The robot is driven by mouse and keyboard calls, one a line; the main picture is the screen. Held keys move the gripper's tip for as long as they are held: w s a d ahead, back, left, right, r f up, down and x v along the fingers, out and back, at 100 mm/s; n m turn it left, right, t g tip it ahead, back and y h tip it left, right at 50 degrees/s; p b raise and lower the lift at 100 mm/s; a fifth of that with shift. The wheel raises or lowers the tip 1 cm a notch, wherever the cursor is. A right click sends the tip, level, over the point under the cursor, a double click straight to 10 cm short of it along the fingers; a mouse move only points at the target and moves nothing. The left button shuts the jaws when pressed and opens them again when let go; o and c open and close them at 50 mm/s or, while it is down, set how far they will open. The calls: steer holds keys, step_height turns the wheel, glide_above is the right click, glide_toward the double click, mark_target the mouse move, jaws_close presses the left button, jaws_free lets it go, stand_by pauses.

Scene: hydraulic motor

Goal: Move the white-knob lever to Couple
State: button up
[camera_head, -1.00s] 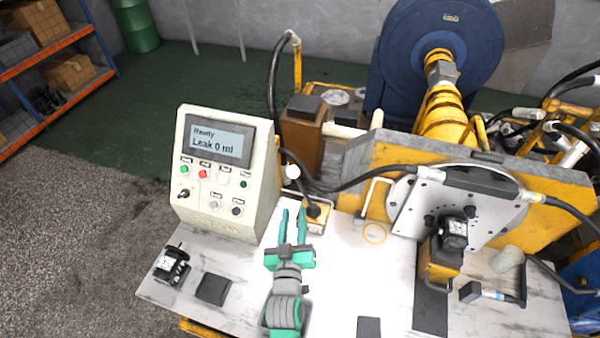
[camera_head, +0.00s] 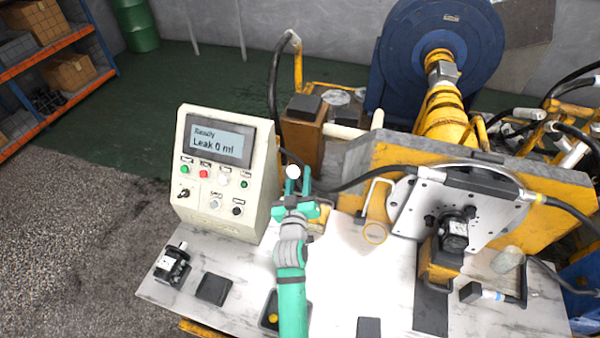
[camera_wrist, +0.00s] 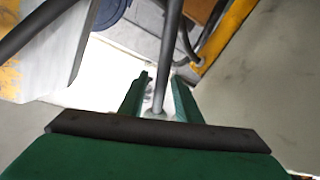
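The white knob (camera_head: 293,171) of the lever stands just right of the control box. My green gripper (camera_head: 298,186) is at the lever, with its fingertips close to the knob in the head view. In the wrist view, the grey lever shaft (camera_wrist: 168,60) runs between my two fingers (camera_wrist: 160,95), with a gap visible on each side. My gripper is open around the shaft. The lever's yellow base (camera_head: 319,219) is mostly hidden behind my gripper. No Couple marking is readable.
The control box (camera_head: 220,170) reads "Ready, Leak 0 ml" and stands close on the left. A black hose (camera_head: 375,180) passes just right of the lever.

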steer(key=shift+w, duration=0.75)
jaws_close()
steer(key=shift+d, duration=0.1)
steer(key=s+d+m+t, duration=0.1)
steer(key=s+d+m, duration=0.1)
steer(key=d+m, duration=0.6)
steer(key=shift+s+d+r+h, duration=0.2)
steer(key=shift+s+r+h, duration=0.2)
